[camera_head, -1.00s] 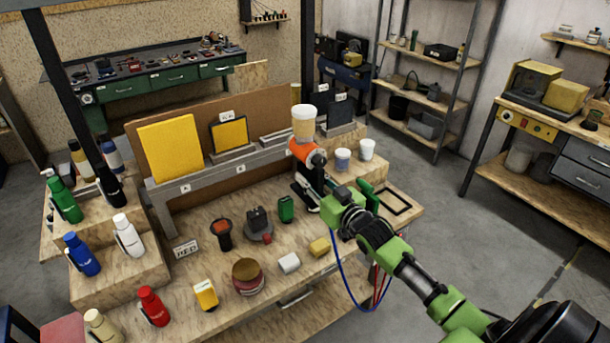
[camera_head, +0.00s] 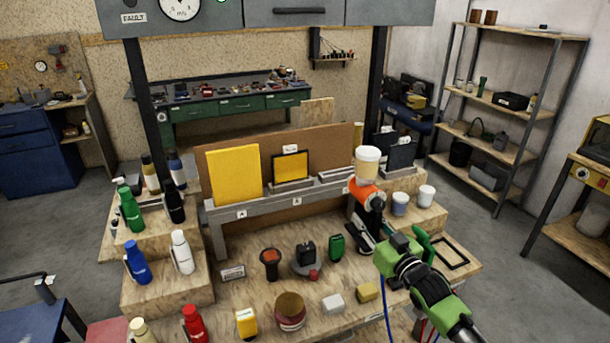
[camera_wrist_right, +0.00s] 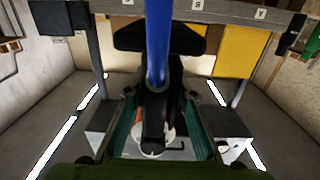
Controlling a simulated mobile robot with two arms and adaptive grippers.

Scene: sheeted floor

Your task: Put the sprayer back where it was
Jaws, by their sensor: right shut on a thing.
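The sprayer (camera_head: 366,195) has an orange and black body with a cream cup on top. In the head view it is upright in front of the right end of the grey rail, over the workbench (camera_head: 235,305). My right gripper (camera_head: 375,244) is shut on its dark lower part. The right wrist view shows a black part of the sprayer (camera_wrist_right: 153,120) between the fingers, with a blue bar or hose in front of it. The gripper hides some of the handle, and I cannot tell whether the sprayer touches the bench. My left gripper is not in view.
Two white cups (camera_head: 426,195) stand behind and right of the sprayer. A green upright piece (camera_head: 424,240) and a black frame (camera_head: 450,252) are right of the gripper. Small items, including a yellow block (camera_head: 367,292), lie in front. Several bottles (camera_head: 182,252) stand at the left.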

